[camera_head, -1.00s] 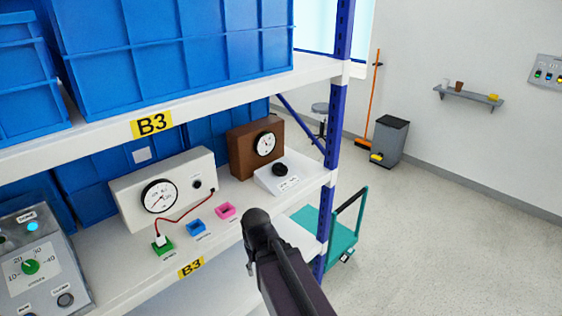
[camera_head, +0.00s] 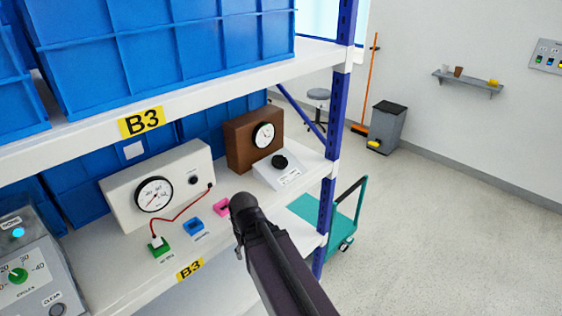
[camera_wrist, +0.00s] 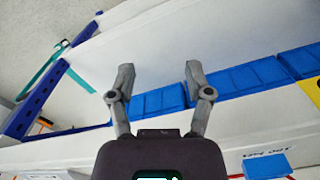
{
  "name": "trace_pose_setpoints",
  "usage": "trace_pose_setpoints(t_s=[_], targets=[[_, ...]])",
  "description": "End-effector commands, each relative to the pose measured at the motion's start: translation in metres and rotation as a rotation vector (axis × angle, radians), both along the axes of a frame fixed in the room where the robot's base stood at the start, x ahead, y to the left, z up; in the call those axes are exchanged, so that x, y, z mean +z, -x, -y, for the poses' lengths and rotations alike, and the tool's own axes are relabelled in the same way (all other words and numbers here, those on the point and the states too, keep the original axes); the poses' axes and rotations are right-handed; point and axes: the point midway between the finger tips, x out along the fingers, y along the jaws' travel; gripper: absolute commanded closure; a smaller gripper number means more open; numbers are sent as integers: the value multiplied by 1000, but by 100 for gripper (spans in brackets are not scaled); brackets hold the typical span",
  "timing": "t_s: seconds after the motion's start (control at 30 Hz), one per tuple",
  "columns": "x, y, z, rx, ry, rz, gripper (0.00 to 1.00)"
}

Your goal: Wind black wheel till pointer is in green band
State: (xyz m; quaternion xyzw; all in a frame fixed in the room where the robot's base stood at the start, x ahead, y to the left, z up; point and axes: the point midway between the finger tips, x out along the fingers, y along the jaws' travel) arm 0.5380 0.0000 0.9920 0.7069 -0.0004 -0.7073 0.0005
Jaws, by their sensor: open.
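The black wheel (camera_head: 280,162) is a small round knob on a white sloped box (camera_head: 284,177) on the shelf, in the head view. Behind it stands a brown box with a white round dial (camera_head: 263,135); the pointer and any green band are too small to make out. My arm reaches up from the bottom of the head view, its end in front of the shelf edge, left of and nearer than the wheel. In the wrist view my gripper (camera_wrist: 160,80) is open and empty, its two fingers apart. The wheel is not recognisable there.
A white meter box (camera_head: 118,203) with a red cable to a green socket (camera_head: 160,249) stands left. Blue and pink sockets sit near my arm. The upper shelf with blue bins (camera_head: 180,45) hangs above; a blue post (camera_head: 335,120) stands right of the wheel.

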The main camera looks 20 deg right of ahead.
Motion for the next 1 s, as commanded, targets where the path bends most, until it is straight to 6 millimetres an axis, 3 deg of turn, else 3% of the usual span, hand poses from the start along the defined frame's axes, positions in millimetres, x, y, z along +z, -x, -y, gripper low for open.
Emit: trace_pose_setpoints(t_s=[0.03, 0.07, 0.37, 1.0], targets=[[1, 0, 0, 0, 0, 0, 7], [2, 0, 0, 0, 0, 0, 0], [31, -4, 0, -2, 0, 9, 0], [151, -30, 3, -86, -16, 56, 0]])
